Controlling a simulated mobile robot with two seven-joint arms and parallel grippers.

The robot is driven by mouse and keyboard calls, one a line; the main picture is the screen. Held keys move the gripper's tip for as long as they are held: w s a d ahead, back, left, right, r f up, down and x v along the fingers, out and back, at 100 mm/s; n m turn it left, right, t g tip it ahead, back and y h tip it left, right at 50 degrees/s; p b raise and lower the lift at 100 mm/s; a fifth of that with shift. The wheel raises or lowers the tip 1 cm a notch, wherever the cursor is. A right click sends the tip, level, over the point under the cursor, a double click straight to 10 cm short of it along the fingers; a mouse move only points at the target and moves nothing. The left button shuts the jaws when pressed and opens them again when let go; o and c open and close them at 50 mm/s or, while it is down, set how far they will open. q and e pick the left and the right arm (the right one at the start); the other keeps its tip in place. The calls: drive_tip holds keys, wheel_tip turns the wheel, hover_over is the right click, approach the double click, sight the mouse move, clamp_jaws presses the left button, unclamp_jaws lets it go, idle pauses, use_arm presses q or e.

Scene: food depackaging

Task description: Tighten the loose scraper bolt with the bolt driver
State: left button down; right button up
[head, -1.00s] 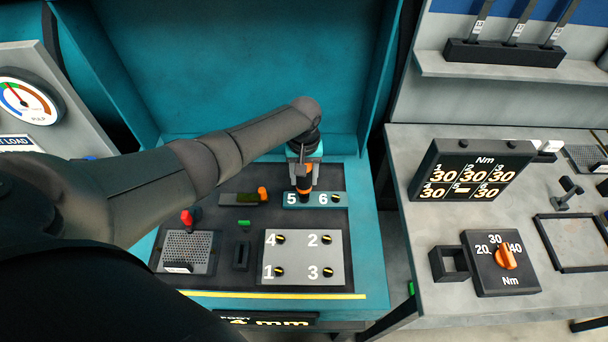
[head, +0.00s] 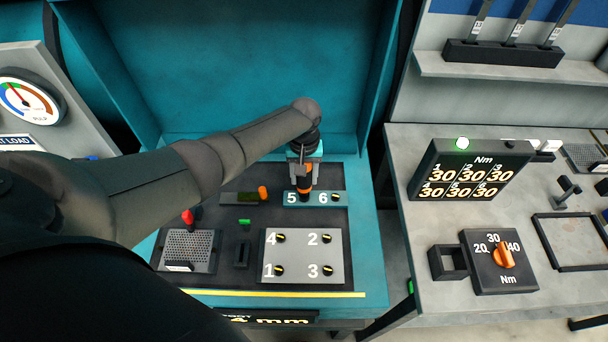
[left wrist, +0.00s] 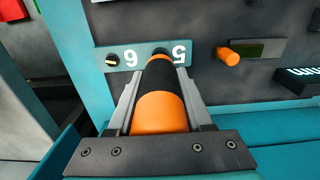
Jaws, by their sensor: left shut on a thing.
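My left gripper (head: 304,172) is shut on the orange and black bolt driver (left wrist: 160,112), seen best in the left wrist view. The driver stands upright with its lower end over position 5 of the teal scraper strip (head: 314,199). The bolt at 5 is hidden under it. The bolt at 6 (head: 336,198) shows dark with a yellow mark. My right gripper is not in view.
A light plate (head: 304,256) with bolts 1 to 4 lies in front of the strip. An orange peg (head: 263,192), a red knob (head: 188,216) and a perforated tray (head: 187,251) are to the left. The Nm dial (head: 503,257) sits on the right bench.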

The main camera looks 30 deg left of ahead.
use_arm(q)
drive_tip(key=shift+r+p, duration=0.85)
drive_tip(key=shift+p, duration=0.15)
drive_tip(key=shift+r+p, duration=0.35)
drive_tip(key=shift+r, duration=1.75)
